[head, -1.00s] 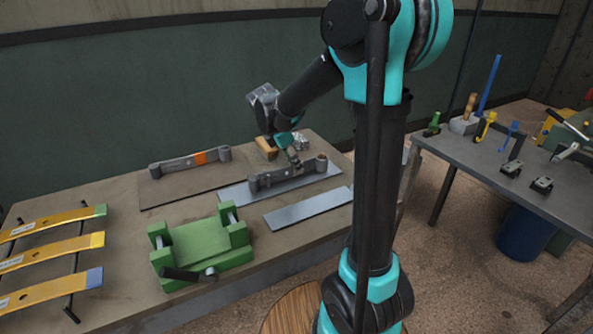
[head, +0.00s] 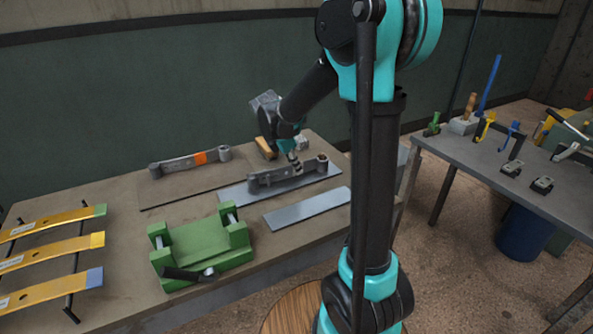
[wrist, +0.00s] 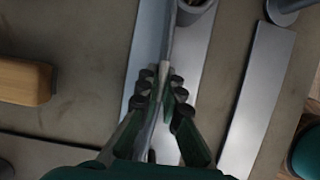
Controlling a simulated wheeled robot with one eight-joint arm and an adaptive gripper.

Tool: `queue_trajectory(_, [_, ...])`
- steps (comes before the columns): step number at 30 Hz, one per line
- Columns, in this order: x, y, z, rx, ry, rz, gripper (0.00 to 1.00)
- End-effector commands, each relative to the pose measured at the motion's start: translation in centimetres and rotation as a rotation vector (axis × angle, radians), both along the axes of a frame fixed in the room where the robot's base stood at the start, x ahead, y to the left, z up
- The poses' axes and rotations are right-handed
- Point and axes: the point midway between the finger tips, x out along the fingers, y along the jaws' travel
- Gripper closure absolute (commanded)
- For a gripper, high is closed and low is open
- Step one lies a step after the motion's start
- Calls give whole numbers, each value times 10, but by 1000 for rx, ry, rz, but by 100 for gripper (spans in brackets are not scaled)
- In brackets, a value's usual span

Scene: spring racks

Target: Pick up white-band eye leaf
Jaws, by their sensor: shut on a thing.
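A dark grey leaf with a round eye at each end (head: 270,180) stands on edge at a flat grey plate on the bench. In the wrist view the leaf (wrist: 167,45) runs between the fingers, with one eye at the top. My gripper (head: 296,166) is shut on this leaf near its middle; it also shows in the wrist view (wrist: 160,95). The fingers cover part of the leaf, and I cannot make out a white band clearly. Whether it touches the plate cannot be told. Another eye leaf with an orange band (head: 180,163) lies at the back left.
The plate under the leaf (head: 232,195) and a bare plate (head: 308,207) lie on the bench. A green fixture (head: 200,248) stands in front. A wooden block (wrist: 25,82) lies behind. Yellow leaves (head: 50,258) sit on a rack at left. A second table (head: 480,165) holds tools.

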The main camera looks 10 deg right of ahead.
Motion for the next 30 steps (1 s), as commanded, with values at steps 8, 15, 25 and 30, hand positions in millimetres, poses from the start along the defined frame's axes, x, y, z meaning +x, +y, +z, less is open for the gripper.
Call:
queue_trajectory(8, [0,-1,1,-1,0,-1,100])
queue_trajectory(15, [0,-1,16,-1,0,-1,100])
queue_trajectory(25, [-1,-1,83,-1,0,-1,100])
queue_trajectory(30, [-1,-1,123,-1,1,0,100])
